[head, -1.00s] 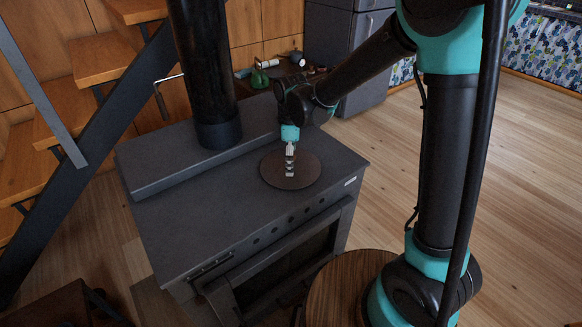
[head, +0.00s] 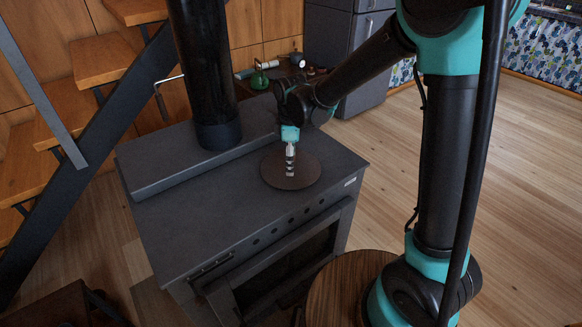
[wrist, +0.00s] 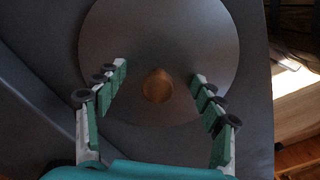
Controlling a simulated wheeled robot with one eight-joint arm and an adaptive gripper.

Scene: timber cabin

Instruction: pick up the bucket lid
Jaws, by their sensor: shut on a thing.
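The bucket lid (head: 310,176) is a round, dark brown-grey disc lying flat over the top of the dark stove. In the wrist view the lid (wrist: 160,35) fills the upper middle and has a small round brass-coloured knob (wrist: 157,88). My gripper (head: 290,173) points straight down at the lid's middle and is shut on the lid by its knob. In the wrist view my gripper (wrist: 160,74) has one finger on each side of the knob. The exact finger contact is hard to make out. No gap under the lid can be seen.
The stove top (head: 205,210) is otherwise clear in front. A black flue pipe (head: 203,75) rises from its raised rear ledge. A low table behind holds a green bottle (head: 260,75) and small items. A round wooden top (head: 345,285) stands at the front right. Stairs are at left.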

